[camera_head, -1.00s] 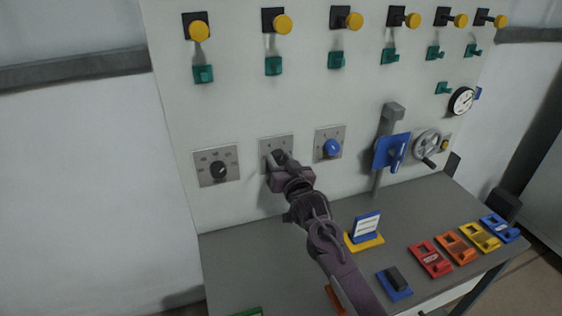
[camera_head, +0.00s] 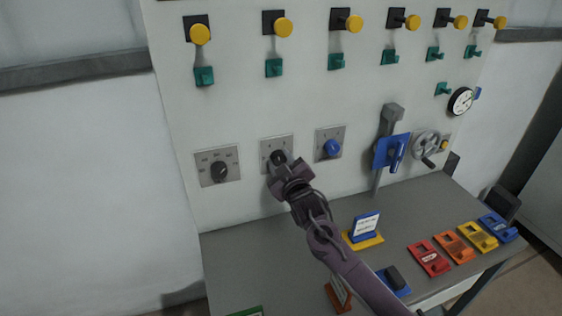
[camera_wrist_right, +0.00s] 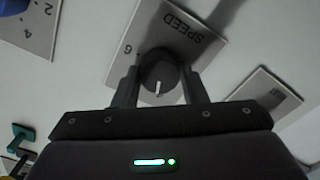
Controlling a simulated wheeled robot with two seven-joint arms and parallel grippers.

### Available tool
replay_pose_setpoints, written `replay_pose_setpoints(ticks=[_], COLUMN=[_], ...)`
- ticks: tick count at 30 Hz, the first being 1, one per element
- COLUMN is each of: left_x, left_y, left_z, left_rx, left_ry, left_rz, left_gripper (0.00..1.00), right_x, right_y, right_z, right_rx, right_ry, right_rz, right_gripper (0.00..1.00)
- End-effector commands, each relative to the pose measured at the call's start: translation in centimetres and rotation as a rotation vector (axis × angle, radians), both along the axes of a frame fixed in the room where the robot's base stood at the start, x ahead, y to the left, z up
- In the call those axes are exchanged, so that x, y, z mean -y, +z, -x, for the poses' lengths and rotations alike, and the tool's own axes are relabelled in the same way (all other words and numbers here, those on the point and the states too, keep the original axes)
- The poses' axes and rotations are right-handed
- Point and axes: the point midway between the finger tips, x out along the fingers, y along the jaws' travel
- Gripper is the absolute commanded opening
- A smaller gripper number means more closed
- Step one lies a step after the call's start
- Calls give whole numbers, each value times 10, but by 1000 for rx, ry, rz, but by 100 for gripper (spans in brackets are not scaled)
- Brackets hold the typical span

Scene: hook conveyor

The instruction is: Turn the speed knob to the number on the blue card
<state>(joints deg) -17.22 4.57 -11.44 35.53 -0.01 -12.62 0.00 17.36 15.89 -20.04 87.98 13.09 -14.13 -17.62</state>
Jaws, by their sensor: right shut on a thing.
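The speed knob (camera_head: 278,157) is black, on a grey plate marked SPEED in the right wrist view, with one digit showing beside it. My right gripper (camera_head: 280,165) is at this knob, and its two fingers close around the knob (camera_wrist_right: 158,70) from both sides. A white pointer line shows on the knob's face. The blue card (camera_head: 366,226) stands upright in a yellow base on the bench; its white print is too small to read. My left gripper is not in view.
A black knob (camera_head: 219,172) and a blue knob (camera_head: 332,148) flank the speed knob. A blue lever plate (camera_head: 391,152) and a handwheel (camera_head: 427,144) are to the right. An orange card (camera_head: 339,294) and coloured blocks stand on the grey bench (camera_head: 240,265).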

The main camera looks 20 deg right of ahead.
Motion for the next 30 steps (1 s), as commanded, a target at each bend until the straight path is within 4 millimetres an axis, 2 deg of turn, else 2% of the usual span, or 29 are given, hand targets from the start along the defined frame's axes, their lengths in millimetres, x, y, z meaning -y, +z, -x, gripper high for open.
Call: replay_pose_setpoints(ticks=[11, 27, 28, 30], left_x=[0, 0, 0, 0], left_y=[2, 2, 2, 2], left_z=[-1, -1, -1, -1], left_rx=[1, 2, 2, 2], left_ry=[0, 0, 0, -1], left_rz=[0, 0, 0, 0], left_gripper=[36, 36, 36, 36], right_x=[-1, -1, -1, -1], right_y=[0, 0, 0, 0], right_z=[0, 0, 0, 0], right_rx=[5, 6, 6, 6], right_ry=[1, 1, 1, 1], right_rz=[152, 171, 171, 171], right_gripper=[16, 16, 42, 52])
